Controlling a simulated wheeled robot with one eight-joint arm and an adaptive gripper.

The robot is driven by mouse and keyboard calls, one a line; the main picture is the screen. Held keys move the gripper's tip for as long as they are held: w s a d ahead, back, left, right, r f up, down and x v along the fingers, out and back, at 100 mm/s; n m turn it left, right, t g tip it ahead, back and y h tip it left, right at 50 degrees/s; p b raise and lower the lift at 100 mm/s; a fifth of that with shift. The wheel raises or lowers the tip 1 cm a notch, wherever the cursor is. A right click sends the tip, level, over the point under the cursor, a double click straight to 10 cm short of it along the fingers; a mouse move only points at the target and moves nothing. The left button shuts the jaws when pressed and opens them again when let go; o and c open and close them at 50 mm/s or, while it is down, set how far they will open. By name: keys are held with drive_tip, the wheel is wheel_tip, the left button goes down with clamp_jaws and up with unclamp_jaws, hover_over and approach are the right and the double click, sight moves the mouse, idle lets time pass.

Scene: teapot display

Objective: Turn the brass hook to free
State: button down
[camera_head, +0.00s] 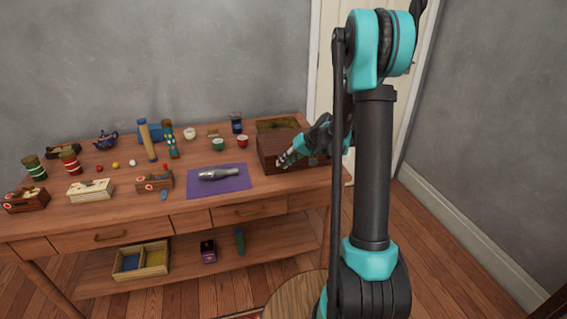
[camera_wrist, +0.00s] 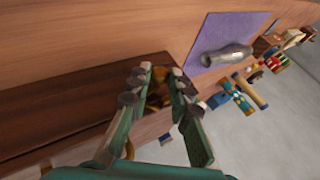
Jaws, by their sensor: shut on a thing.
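A dark wooden box (camera_head: 268,147) stands at the right end of the table, and its brown side fills the left of the wrist view (camera_wrist: 60,108). My gripper (camera_head: 281,161) is at the box's front side. In the wrist view my gripper (camera_wrist: 160,80) has its two fingers around a small brass-coloured piece, the brass hook (camera_wrist: 157,98). The gripper is shut on it. The fingers hide much of the hook, so its exact angle cannot be told. In the head view the hook is too small to make out.
A purple mat (camera_head: 240,186) with a grey metal object (camera_head: 220,174) lies left of the box. A red cup (camera_head: 242,141), a green cup (camera_head: 218,144) and a dark blue jar (camera_head: 236,123) stand close behind. A blue teapot (camera_head: 105,140) is far left.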

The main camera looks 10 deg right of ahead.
drive_tip(key=y, duration=0.1)
drive_tip(key=m+y, duration=0.1)
drive_tip(key=y, duration=0.1)
drive_tip(key=f+y, duration=0.1)
drive_tip(key=y, duration=0.1)
drive_tip(key=shift+w+d, duration=0.1)
drive_tip(key=shift+d, duration=0.3)
drive_tip(key=shift+m+y, duration=0.3)
drive_tip(key=shift+y, duration=0.1)
drive_tip(key=c, duration=1.4)
unclamp_jaws()
drive_tip(key=v, duration=1.2)
